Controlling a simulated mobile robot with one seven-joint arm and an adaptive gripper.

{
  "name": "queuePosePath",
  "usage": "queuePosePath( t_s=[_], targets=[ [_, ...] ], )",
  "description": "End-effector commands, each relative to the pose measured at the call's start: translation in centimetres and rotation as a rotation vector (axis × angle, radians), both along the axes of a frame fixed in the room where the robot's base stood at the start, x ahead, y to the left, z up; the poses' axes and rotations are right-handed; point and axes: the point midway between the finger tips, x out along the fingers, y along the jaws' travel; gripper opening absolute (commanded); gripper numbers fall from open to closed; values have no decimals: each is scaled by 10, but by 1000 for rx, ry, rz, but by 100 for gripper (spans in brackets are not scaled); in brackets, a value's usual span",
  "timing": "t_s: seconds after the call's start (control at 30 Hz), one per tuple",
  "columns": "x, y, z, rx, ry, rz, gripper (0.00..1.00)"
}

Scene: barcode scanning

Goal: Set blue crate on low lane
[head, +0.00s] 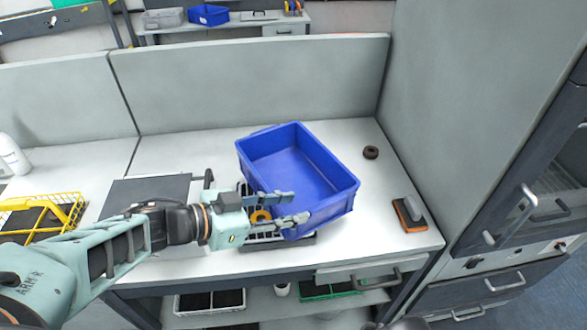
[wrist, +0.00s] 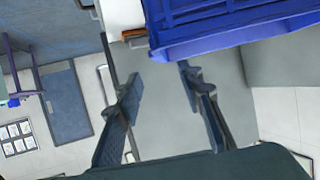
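The blue crate (head: 335,198) is open-topped and looks empty in the head view. It sits at a slant over the white worktop, its near-left side partly hidden behind my gripper. My gripper (head: 299,207) has its two fingers spread at that near-left side. In the wrist view my gripper (wrist: 160,76) is open with nothing between the fingers. The blue crate (wrist: 225,28) fills the top right there, just beyond the right fingertip; I cannot tell whether they touch. No lane is clearly marked; a lower shelf (head: 262,308) shows under the worktop.
A dark rack (head: 285,243) shows partly under the crate. A brown ring (head: 371,152) and an orange-and-black block (head: 410,214) lie right of it. A yellow wire basket (head: 75,210) stands left. Grey panels (head: 250,80) close off the back. A white tray (head: 210,311) sits on the lower shelf.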

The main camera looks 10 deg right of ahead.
Motion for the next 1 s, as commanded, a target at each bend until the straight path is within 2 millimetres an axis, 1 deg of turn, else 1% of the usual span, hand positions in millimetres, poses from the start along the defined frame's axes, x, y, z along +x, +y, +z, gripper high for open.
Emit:
queuePosePath(
  t_s=[0.07, 0.13, 0.3, 0.4, 0.57, 0.8, 0.9, 1.0],
  targets=[
    [1, -3, -2, -6, -1, 5, 35],
    [5, -10, -5, -9, -2, 6, 35],
    [14, -34, -15, -9, 0, 5, 35],
    [18, -44, -19, -8, -1, 7, 35],
    [22, -53, -23, -7, 0, 7, 35],
    [32, -85, -35, -9, 1, 5, 35],
    [35, -93, -39, -8, 0, 7, 35],
    [36, -95, -40, -6, 1, 9, 35]
  ],
)
